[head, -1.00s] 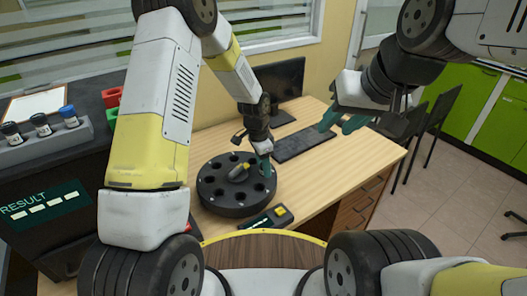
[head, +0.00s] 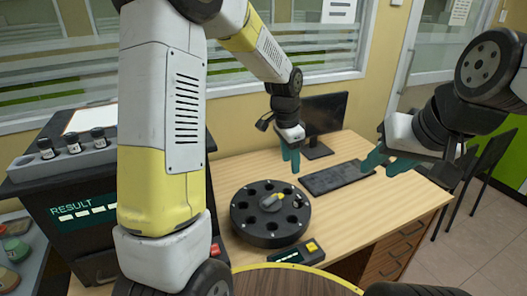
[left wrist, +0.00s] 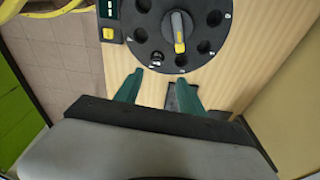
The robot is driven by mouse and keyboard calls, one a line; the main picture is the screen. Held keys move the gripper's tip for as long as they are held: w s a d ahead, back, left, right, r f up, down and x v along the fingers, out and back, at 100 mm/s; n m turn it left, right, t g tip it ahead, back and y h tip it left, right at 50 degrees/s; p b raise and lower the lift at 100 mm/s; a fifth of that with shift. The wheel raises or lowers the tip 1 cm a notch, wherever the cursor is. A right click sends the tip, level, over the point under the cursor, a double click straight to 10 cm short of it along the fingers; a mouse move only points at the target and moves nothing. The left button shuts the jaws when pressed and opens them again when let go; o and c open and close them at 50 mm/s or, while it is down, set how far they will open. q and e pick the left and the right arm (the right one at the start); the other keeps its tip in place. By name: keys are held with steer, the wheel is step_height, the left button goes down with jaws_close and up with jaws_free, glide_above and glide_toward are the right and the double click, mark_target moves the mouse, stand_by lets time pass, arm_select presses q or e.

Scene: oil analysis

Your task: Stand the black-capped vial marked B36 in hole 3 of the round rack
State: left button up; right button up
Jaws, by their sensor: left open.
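The black round rack (head: 240,222) stands on the wooden desk, with a ring of holes and a grey and yellow handle at its centre. It also shows at the top of the left wrist view (left wrist: 141,45). There, a round black cap-like top (left wrist: 157,57) sits in the hole nearest my fingers; its marking and the hole's number are not readable. My left gripper (head: 291,158) is open and empty, above and beyond the rack; its fingers (left wrist: 157,92) are spread apart. My right gripper (head: 388,163) is open and empty, over the desk to the right.
A grey vial holder (head: 75,160) with dark-capped vials stands on the black result machine (head: 95,240) at left. A small device with coloured buttons (head: 300,253) lies in front of the round rack. A keyboard (head: 336,178) and a monitor (head: 325,113) are behind it.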

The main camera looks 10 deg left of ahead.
arm_select(q)
steer(key=s+a+r+n+t, duration=0.2)
steer(key=s+a+r+n, duration=0.45)
steer(key=s+r, duration=0.45)
steer(key=s+a+r+n+t, duration=0.1)
steer(key=s+a+r+n, duration=0.1)
steer(key=s, duration=0.3)
steer(key=s+a+r+n+t, duration=0.2)
steer(key=s+n, duration=0.1)
steer(key=s, duration=0.3)
steer(key=shift+r+h, duration=0.2)
steer(key=shift+h, duration=0.2)
steer(key=shift+a, duration=0.1)
steer(key=shift+c, duration=0.2)
steer(key=shift+c, duration=1)
steer(key=shift+a, duration=0.15)
